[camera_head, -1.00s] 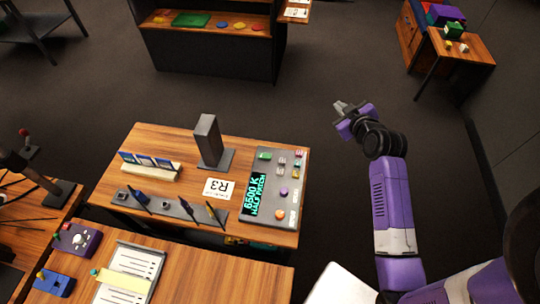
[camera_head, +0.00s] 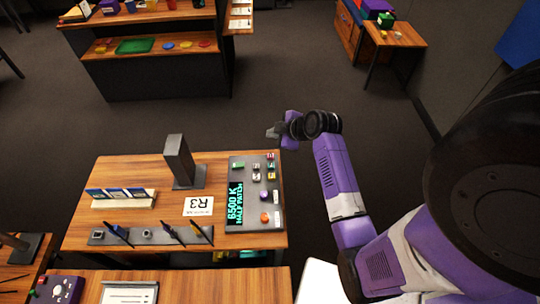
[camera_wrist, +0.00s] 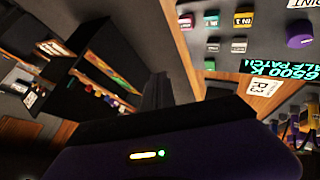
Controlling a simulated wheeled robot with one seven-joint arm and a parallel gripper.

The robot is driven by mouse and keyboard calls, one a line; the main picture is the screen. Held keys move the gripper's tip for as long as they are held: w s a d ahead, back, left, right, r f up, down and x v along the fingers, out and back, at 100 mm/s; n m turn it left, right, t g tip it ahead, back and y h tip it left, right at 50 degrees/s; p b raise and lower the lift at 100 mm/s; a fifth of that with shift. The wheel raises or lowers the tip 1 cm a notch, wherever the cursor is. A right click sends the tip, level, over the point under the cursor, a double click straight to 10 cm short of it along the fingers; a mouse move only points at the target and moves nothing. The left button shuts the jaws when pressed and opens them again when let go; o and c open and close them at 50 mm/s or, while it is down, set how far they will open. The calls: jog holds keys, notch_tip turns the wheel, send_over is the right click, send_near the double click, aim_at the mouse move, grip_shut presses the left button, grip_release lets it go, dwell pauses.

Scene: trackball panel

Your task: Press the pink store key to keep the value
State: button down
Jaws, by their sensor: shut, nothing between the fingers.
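The grey trackball panel (camera_head: 235,161) lies on the right end of the wooden desk, with a lit display (camera_head: 235,203) reading 6500 K and HALF PATCH. A small pinkish-red key (camera_head: 270,156) is at its far right corner. It seems to be the pinkish key (camera_wrist: 187,22) in the wrist view, but its label is unreadable. A purple ball (camera_head: 263,194) and an orange knob (camera_head: 264,217) sit nearer. My gripper (camera_head: 272,133) is shut and empty, just beyond the panel's far right corner, apart from the keys. The wrist view shows its dark fingers (camera_wrist: 156,92).
A green key (camera_head: 239,165), a yellow key (camera_head: 271,176) and several pale ones crowd the panel. Open floor lies right of the desk.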

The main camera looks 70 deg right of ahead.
aim_at(273, 157)
jog(key=shift+f+b, duration=3.5)
jog(key=shift+f, duration=0.9)
jog(key=shift+f+b, duration=0.3)
jog(key=shift+f, duration=0.05)
jog(key=shift+f+b, duration=0.35)
jog(key=shift+f, duration=0.15)
jog(key=shift+r+p, duration=0.75)
jog(key=shift+r, duration=0.15)
jog(key=shift+r+p, duration=2.1)
jog(key=shift+r, duration=0.45)
